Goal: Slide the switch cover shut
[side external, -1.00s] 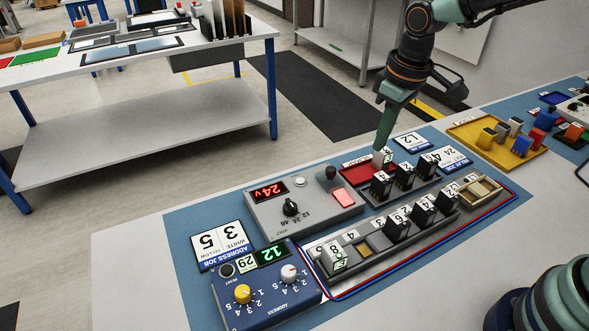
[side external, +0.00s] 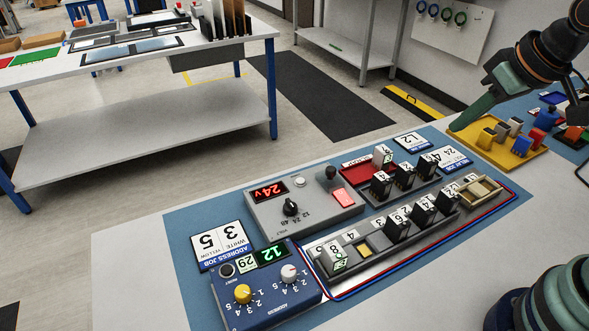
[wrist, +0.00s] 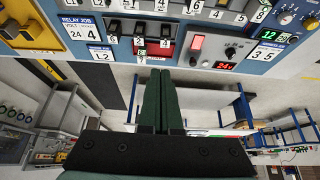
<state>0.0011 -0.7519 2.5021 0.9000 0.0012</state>
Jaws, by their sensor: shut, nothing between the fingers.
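I cannot tell for sure which part is the switch cover; no part is plainly marked as one. The grey voltage box (side external: 262,213) has a red 24V display, a black knob, a dark lever (side external: 331,175) and a lit red button (side external: 343,198). A beige, frame-like part (side external: 480,190) sits at the right end of the long relay rail. My gripper (side external: 458,125) is shut and empty in the side external view, at the left edge of the yellow tray as seen there; its height is unclear. In the wrist view its green fingers (wrist: 161,75) lie together.
A white relay (side external: 382,155) stands in the red tray (side external: 357,173). Several black relays stand on the rails. The yellow tray (side external: 483,150) holds coloured blocks. The blue address box (side external: 262,300) is at the front left. The pale tabletop (side external: 130,255) at left is clear.

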